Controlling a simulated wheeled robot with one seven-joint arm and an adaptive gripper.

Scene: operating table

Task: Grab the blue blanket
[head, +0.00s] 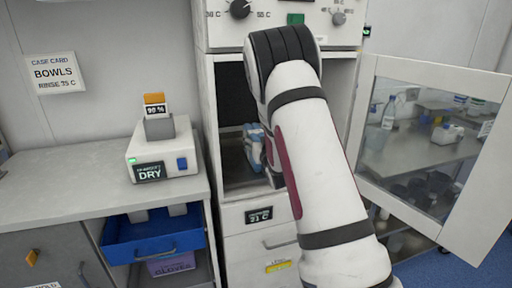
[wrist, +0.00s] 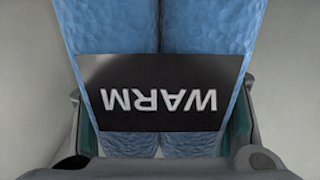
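The blue blanket (head: 254,143) sits on the shelf inside the open cabinet in the head view, partly hidden behind my arm. In the wrist view the blanket (wrist: 200,30) is a folded, textured blue bundle with a black band reading WARM, upside down. My gripper (wrist: 160,130) has one finger on each side of the banded part, with teal pads facing it. The blanket lies between the fingers; whether the pads press on it cannot be told. In the head view the fingers are mostly hidden by my arm and the cabinet.
The cabinet's glass door (head: 425,135) stands open at the right. The cabinet's side wall (head: 208,120) is close on the left. A counter (head: 70,183) at the left holds a white device (head: 160,155) labelled DRY, above a pulled-out blue drawer (head: 150,235).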

